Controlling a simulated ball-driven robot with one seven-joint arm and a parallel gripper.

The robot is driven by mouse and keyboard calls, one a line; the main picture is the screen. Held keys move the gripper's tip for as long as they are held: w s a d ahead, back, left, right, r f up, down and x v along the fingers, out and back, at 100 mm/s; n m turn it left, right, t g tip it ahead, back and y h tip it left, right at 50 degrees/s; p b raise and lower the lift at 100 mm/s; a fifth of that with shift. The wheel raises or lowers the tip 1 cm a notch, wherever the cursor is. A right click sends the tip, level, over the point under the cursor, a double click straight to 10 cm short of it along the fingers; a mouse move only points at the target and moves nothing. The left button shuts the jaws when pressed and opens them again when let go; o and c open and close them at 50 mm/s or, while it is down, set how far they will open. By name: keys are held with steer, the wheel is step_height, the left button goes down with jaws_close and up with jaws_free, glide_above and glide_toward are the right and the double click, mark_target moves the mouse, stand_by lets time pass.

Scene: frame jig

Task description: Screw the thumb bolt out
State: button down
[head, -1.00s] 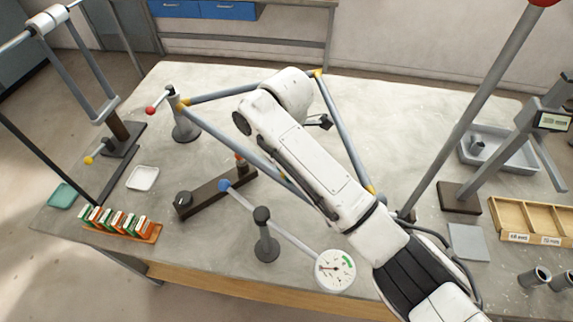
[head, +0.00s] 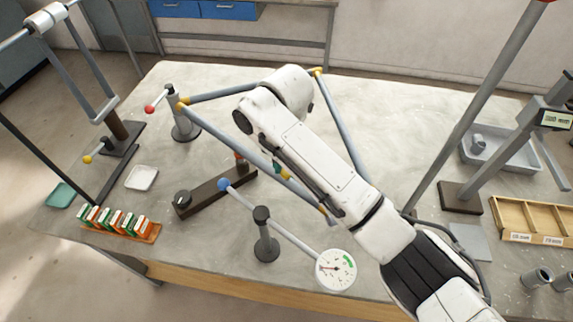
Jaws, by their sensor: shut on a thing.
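My white arm reaches from the lower right across the table, with its upper joint over the grey tube frame (head: 342,125) with yellow corners. My gripper cannot be made out; the arm covers the area where its end may be. I cannot pick out the thumb bolt for certain. A small green piece (head: 277,168) shows at the arm's left edge.
A dial gauge (head: 336,269) and a dark post (head: 263,240) stand in front. A rack of green and orange blocks (head: 120,226) is at left. A wooden tray (head: 530,220) and a tall slanted pole (head: 470,110) are at right. The far tabletop is clear.

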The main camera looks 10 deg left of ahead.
steer(key=shift+f, duration=0.1)
stand_by(0.4)
steer(key=c, duration=0.8)
jaws_free()
step_height(320, 180, up, 11)
steer(key=shift+p, duration=0.3)
steer(key=shift+f, duration=0.1)
